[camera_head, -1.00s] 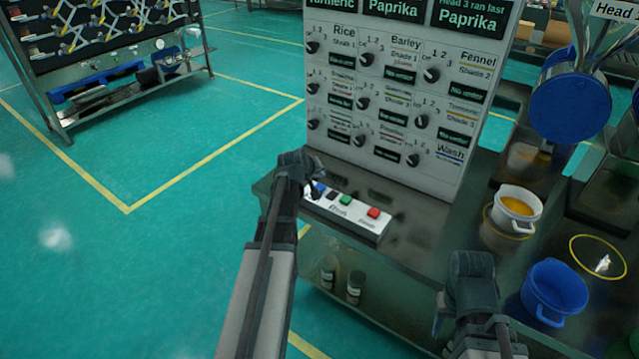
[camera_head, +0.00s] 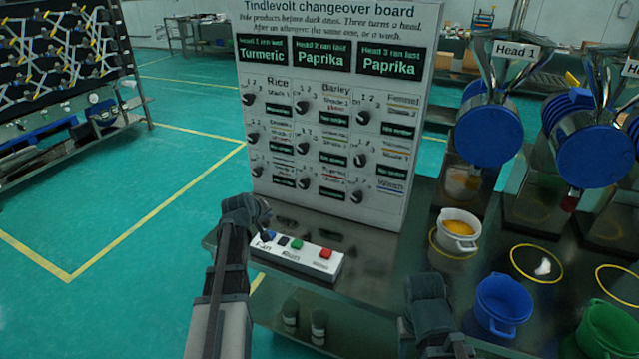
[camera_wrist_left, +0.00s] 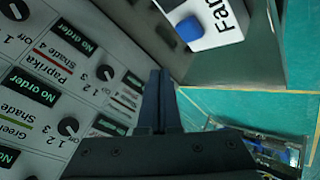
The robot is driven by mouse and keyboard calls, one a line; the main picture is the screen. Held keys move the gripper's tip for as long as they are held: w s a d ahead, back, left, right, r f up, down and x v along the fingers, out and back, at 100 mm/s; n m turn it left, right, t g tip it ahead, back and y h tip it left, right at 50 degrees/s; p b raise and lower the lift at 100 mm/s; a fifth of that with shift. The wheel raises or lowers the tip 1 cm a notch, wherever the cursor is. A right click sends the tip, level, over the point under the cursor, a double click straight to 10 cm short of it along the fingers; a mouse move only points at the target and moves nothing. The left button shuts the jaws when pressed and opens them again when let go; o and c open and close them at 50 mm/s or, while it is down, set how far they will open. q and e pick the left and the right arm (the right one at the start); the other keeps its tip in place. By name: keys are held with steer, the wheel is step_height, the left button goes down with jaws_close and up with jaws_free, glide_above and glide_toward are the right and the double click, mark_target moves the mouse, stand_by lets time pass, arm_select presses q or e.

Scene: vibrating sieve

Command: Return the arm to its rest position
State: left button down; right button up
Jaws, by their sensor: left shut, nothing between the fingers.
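My left gripper (camera_head: 262,218) is at the left end of the button box, close to its Fan end, in the head view. Its fingers are shut with nothing between them; the closed fingers also show in the left wrist view (camera_wrist_left: 160,100). The white button box (camera_head: 295,258) lies on the bench below the changeover board and has blue, black, green and red buttons. The blue button (camera_wrist_left: 189,29) shows beside the word Fan in the left wrist view, apart from the fingers. My right gripper (camera_head: 428,302) is at the bench's front, its fingertips not clear.
The changeover board (camera_head: 330,110) with several knobs stands behind the box. To the right are a white pot of orange powder (camera_head: 458,232), a blue pot (camera_head: 503,305), a green pot (camera_head: 606,330) and the sieve heads (camera_head: 489,135). Open floor lies left.

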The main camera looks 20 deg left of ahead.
arm_select(q)
steer(key=shift+d, duration=0.1)
steer(key=d+m, duration=0.1)
steer(key=d, duration=0.2)
steer(key=s+d+f+m+g+h, duration=0.1)
steer(key=d, duration=0.3)
steer(key=s+d, duration=0.1)
steer(key=d, duration=0.2)
steer(key=shift+d+f+m+g+p, duration=0.2)
steer(key=shift+d+m+g+p, duration=0.05)
steer(key=shift+m+g+p, duration=0.15)
steer(key=s+d+f+m+g+h+p, duration=0.1)
steer(key=s+d+m+g, duration=0.15)
steer(key=s+d, duration=0.55)
steer(key=s+d+f+m+g+p, duration=0.15)
steer(key=s+d+m, duration=0.25)
steer(key=d, duration=0.7)
steer(key=s+d+m+g+y, duration=0.2)
steer(key=s+d+m, duration=0.3)
steer(key=s, duration=0.7)
steer(key=shift+s+d+r+g, duration=0.15)
steer(key=shift+d+r+g, duration=0.15)
steer(key=shift+d+g, duration=0.65)
